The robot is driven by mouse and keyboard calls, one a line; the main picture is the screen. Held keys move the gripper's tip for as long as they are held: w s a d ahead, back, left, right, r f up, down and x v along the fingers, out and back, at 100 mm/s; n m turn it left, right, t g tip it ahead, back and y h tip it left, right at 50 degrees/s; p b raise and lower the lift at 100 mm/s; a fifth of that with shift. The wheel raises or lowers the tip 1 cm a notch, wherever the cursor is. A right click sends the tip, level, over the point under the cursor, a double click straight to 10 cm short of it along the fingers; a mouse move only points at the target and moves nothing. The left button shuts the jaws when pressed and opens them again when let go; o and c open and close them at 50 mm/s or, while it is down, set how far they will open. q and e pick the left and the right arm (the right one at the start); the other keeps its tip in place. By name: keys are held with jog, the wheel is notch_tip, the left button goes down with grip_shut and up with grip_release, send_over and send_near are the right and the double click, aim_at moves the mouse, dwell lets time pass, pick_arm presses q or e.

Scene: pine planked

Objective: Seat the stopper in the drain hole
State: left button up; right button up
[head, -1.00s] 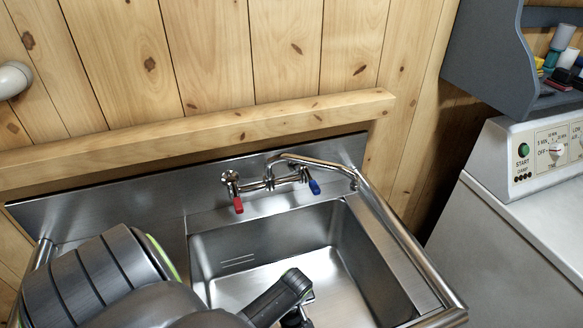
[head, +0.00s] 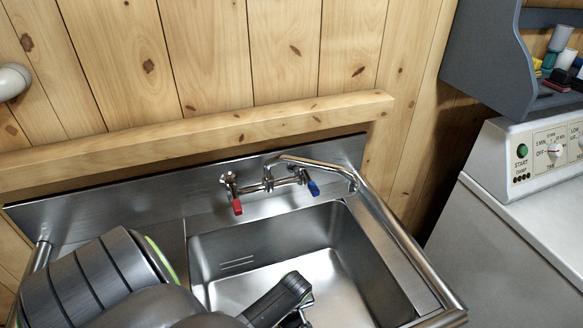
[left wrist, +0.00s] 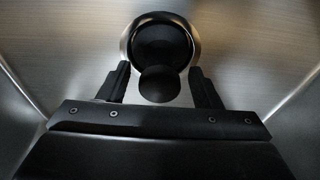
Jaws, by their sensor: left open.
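In the left wrist view, a bright metal drain ring (left wrist: 196,48) surrounds a dark round area (left wrist: 160,40) on the sink floor. A black rounded piece, which looks like the stopper's knob (left wrist: 160,86), overlaps the ring's near edge. My left gripper (left wrist: 160,82) is open, with one finger on each side of the knob and a visible gap to both. I cannot tell whether the dark area is the stopper's disc or the open hole. In the head view my left gripper (head: 297,318) is low in the basin, mostly hidden, and the drain is hidden.
The steel sink basin (head: 345,290) has walls close around my left arm. A faucet (head: 310,163) with red and blue handles stands at its back. A tubular rail (head: 405,240) runs along the right side. A white appliance (head: 530,240) stands to the right.

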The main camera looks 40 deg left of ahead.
aim_at(293, 323)
pick_arm(q)
notch_tip(293, 323, up, 12)
jog(key=d+p, duration=0.1)
jog(key=shift+s+d, duration=0.35)
jog(key=shift+s, duration=0.1)
jog(key=shift+f, duration=0.1)
dwell(0.4)
